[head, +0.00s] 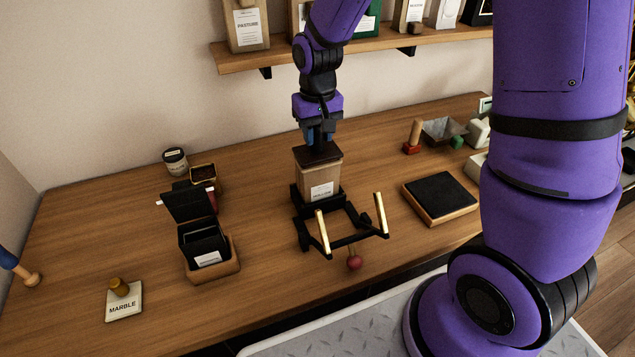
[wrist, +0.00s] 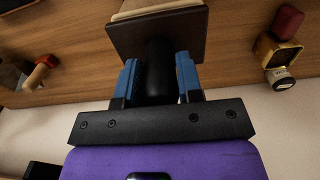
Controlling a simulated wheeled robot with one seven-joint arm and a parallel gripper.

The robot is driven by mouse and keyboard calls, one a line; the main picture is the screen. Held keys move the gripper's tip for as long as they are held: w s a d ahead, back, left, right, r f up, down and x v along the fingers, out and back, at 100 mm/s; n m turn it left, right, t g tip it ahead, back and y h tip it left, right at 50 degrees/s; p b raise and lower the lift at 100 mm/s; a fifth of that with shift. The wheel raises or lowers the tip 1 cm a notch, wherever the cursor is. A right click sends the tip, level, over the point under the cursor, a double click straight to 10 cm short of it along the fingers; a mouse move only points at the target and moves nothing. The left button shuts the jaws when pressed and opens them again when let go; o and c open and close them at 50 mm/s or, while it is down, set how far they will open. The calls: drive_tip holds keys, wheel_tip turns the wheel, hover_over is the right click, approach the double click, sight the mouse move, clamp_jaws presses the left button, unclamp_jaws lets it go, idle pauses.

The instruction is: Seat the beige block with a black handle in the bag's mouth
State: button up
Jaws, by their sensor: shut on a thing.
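My gripper (head: 320,137) is above the middle of the bench, its blue fingers shut on the black handle (wrist: 158,70) of the block. The block's dark top plate (head: 318,153) sits right at the top of the brown paper bag (head: 304,180), which has a white label. In the wrist view the plate (wrist: 190,38) shows with a beige edge beyond it. The bag stands upright in a black frame (head: 303,222) with two brass posts. The block's lower part is hidden, so I cannot tell how deep it sits in the mouth.
A black box in a wooden tray (head: 228,267) stands to the left, near a MARBLE card (head: 124,305). A black pad (head: 440,197) lies to the right. A red knob (head: 354,263) is at the frame's front. A shelf (head: 270,55) with bags runs behind.

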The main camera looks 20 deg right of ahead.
drive_tip(key=shift+f, duration=0.4)
idle(0.4)
drive_tip(key=o, duration=1.1)
drive_tip(key=shift+r, duration=0.1)
wheel_tip(320, 180, up, 11)
drive_tip(key=shift+f, duration=0.2)
drive_tip(key=s+d+r+t, duration=0.1)
drive_tip(key=s+r, duration=0.3)
drive_tip(key=s, duration=0.4)
drive_tip(key=s+d+r+t, duration=0.2)
drive_tip(key=s+d+r, duration=0.2)
drive_tip(key=s, duration=0.3)
drive_tip(key=s+d+r+t, duration=0.2)
drive_tip(key=s+r, duration=0.3)
drive_tip(key=s, duration=0.3)
drive_tip(key=shift+s+d, duration=0.3)
drive_tip(key=shift+d, duration=0.15)
